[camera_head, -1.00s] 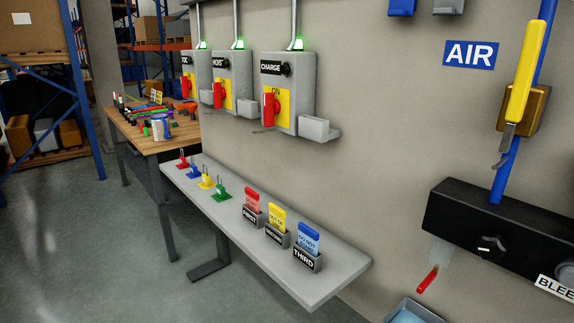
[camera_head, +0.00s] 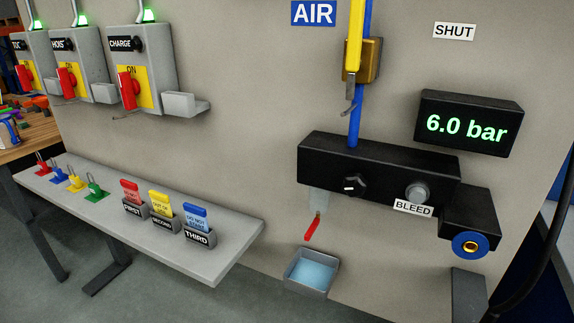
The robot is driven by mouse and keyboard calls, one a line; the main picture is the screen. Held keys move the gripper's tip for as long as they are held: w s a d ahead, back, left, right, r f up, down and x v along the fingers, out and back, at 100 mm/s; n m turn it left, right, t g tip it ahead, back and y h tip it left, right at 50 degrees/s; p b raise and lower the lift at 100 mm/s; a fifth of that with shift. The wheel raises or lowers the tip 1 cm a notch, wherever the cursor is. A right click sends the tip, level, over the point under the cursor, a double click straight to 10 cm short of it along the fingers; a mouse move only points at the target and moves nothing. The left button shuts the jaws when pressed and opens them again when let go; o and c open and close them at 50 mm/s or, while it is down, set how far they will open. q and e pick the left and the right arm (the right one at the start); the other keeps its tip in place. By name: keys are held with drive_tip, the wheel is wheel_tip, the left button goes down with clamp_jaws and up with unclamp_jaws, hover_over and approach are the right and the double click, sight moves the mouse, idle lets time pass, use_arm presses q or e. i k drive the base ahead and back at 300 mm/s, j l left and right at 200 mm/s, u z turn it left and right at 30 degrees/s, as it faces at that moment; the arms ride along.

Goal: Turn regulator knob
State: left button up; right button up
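The regulator knob (camera_head: 357,185) is a small black knob with a white mark on the front of a long black block (camera_head: 420,174) on the wall. The white mark points to the left. A grey round button (camera_head: 417,193) sits to its right, above a "BLEED" label (camera_head: 413,208). A black display (camera_head: 467,124) above right reads "6.0 bar" in green. Neither of my grippers is in view.
A yellow lever (camera_head: 354,40) stands along the blue pipe (camera_head: 355,115) above the block. A red handle (camera_head: 312,228) hangs below it, over a grey tray (camera_head: 294,280). A grey shelf (camera_head: 225,255) with padlocks and tags juts out at left.

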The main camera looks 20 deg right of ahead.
sight(354, 185)
drive_tip(key=z, duration=1.1)
